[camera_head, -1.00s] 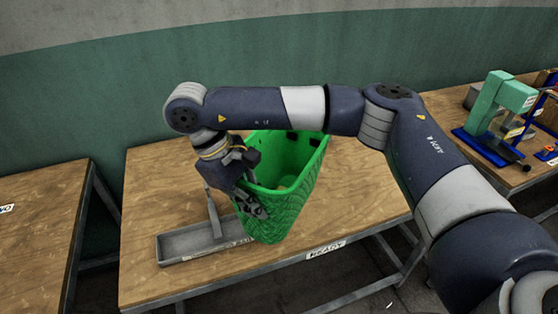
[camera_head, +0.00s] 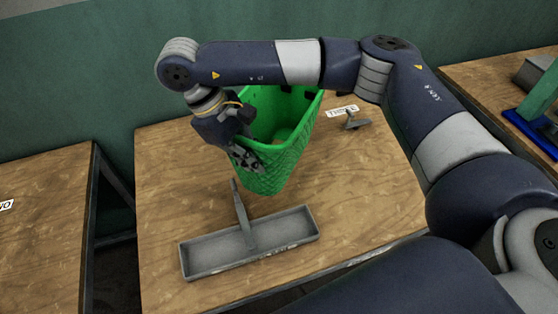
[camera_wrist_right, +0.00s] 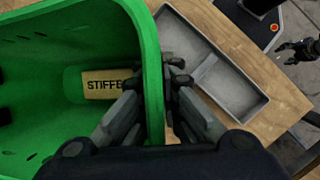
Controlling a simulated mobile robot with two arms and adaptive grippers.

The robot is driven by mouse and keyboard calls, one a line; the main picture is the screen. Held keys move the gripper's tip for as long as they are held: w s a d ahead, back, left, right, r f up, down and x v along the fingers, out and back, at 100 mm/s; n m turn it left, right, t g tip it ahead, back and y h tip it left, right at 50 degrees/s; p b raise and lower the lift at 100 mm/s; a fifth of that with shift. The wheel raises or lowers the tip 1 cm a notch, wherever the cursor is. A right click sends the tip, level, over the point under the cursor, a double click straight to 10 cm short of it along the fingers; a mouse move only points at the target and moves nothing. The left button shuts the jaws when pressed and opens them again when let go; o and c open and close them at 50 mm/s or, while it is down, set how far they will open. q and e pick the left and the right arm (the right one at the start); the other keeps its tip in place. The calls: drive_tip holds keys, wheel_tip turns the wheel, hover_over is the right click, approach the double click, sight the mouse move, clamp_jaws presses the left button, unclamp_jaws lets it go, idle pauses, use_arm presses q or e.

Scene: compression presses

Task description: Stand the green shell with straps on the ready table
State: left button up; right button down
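The green shell (camera_head: 275,150) is an upright, open-topped basket with a textured wall, over the ready table (camera_head: 370,200) behind the grey tray. My right gripper (camera_head: 245,160) is shut on its near left wall at the rim. In the right wrist view the rim (camera_wrist_right: 152,70) runs between the fingers (camera_wrist_right: 160,105). A tan piece marked "STIFFE…" (camera_wrist_right: 105,83) lies inside the shell, with dark patches on the inner wall. I cannot tell whether the shell's base touches the table. My left gripper (camera_wrist_right: 295,50) shows small at the wrist view's right edge, its fingers apart.
A grey tray with an upright post (camera_head: 215,258) lies at the table's front. A white label (camera_head: 342,111) and small grey item (camera_head: 357,123) lie at the back right. Another table (camera_head: 40,215) stands left. A blue-and-green press (camera_head: 530,125) stands on the right table.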

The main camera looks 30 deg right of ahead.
sight(254, 182)
wheel_tip(254, 182, down, 4)
drive_tip(key=shift+r+p, duration=0.1)
drive_tip(key=shift+p, duration=0.25)
wheel_tip(254, 182, down, 4)
drive_tip(key=shift+r+p, duration=0.25)
drive_tip(key=shift+p, duration=0.2)
drive_tip(key=shift+f, duration=0.55)
drive_tip(key=c, duration=1.8)
unclamp_jaws()
use_arm(q)
drive_tip(key=shift+s+r, duration=0.65)
drive_tip(key=shift+s, duration=0.2)
